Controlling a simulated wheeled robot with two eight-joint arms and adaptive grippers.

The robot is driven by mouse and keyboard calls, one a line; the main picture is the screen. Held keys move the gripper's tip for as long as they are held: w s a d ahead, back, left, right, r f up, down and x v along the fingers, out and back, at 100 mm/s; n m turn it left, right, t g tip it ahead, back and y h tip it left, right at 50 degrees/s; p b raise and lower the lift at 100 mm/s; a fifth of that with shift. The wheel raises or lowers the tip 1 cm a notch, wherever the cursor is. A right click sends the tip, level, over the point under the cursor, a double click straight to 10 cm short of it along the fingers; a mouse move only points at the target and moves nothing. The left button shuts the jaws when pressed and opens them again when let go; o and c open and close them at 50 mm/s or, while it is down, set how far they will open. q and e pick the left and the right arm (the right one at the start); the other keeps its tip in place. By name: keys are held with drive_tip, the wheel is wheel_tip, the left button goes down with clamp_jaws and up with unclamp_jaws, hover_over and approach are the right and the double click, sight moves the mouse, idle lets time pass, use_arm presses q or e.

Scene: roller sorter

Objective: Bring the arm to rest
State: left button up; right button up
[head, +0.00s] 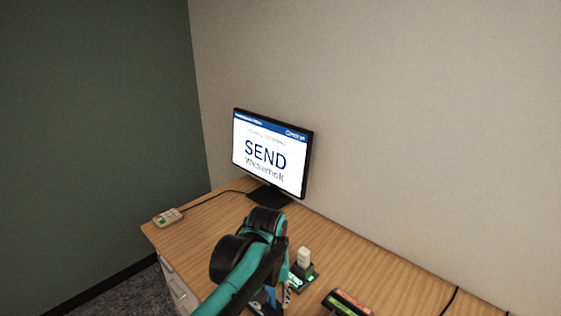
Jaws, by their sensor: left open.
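My left arm, teal and black, comes in from the bottom left and bends over the wooden desk (370,262). My left gripper (277,298) is low in the head view, over the desk and mostly hidden behind the arm's own links. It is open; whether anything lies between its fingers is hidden. Just right of it, a pale upright block-like piece (304,257) stands in a dark holder (308,272) with a green light. My right gripper is not in view.
A monitor (268,155) reading "SEND" and a name, perhaps Wickerholt, stands behind the arm. A small cabled keypad (168,217) lies at the desk's left corner. A dark device with red and green strips (346,303) is at the bottom. The right of the desk is mostly clear.

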use_arm(q)
drive_tip(key=s+a+f+t, duration=0.2)
drive_tip(key=s+a+t, duration=0.4)
drive_tip(key=s+a, duration=0.5)
drive_tip(key=a, duration=0.4)
drive_tip(key=shift+s+a, duration=0.25)
drive_tip(key=shift+a, duration=0.05)
drive_tip(key=shift+f, duration=0.1)
